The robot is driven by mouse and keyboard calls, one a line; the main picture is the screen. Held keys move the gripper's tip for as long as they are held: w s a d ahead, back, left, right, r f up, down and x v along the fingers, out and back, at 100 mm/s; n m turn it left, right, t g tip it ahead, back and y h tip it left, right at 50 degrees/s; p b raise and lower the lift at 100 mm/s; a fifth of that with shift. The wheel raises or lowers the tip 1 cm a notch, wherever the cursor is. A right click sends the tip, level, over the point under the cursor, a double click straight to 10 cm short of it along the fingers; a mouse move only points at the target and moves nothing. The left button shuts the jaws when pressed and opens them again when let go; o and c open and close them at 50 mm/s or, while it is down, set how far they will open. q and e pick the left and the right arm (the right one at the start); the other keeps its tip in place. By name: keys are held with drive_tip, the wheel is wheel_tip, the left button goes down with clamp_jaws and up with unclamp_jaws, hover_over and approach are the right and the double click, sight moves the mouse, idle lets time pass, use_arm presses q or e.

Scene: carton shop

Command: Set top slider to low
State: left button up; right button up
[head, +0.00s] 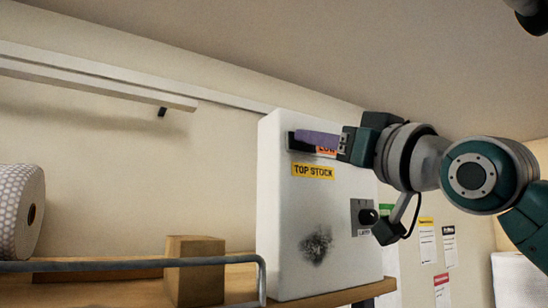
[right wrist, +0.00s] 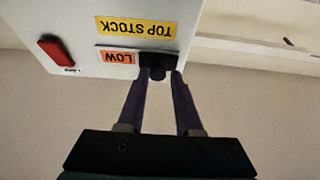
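The white control box (head: 280,215) stands on a shelf and carries a yellow TOP STOCK label (head: 313,172). Above that label is the top slider's dark track (head: 292,141), with an orange LOW label (head: 326,151) partly behind my gripper. In the right wrist view, which is upside down, the black slider knob (right wrist: 157,62) sits beside the LOW label (right wrist: 117,57). My right gripper (right wrist: 161,75) has its purple fingers on either side of the knob, apparently closed on it; the fingers (head: 316,139) also show in the head view. My left gripper is not in view.
A black rotary knob (head: 368,217) is lower on the box, near my right wrist. A red switch (right wrist: 55,48) shows in the wrist view. A brown carton (head: 195,270) and a bubble-wrap roll (head: 20,210) stand left on the shelf, behind a metal rail (head: 150,263).

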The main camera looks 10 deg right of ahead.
drive_tip(key=o, duration=0.4)
drive_tip(key=b+v, duration=0.3)
drive_tip(key=v, duration=0.7)
drive_tip(key=shift+a, duration=0.1)
drive_tip(key=shift+f, duration=0.15)
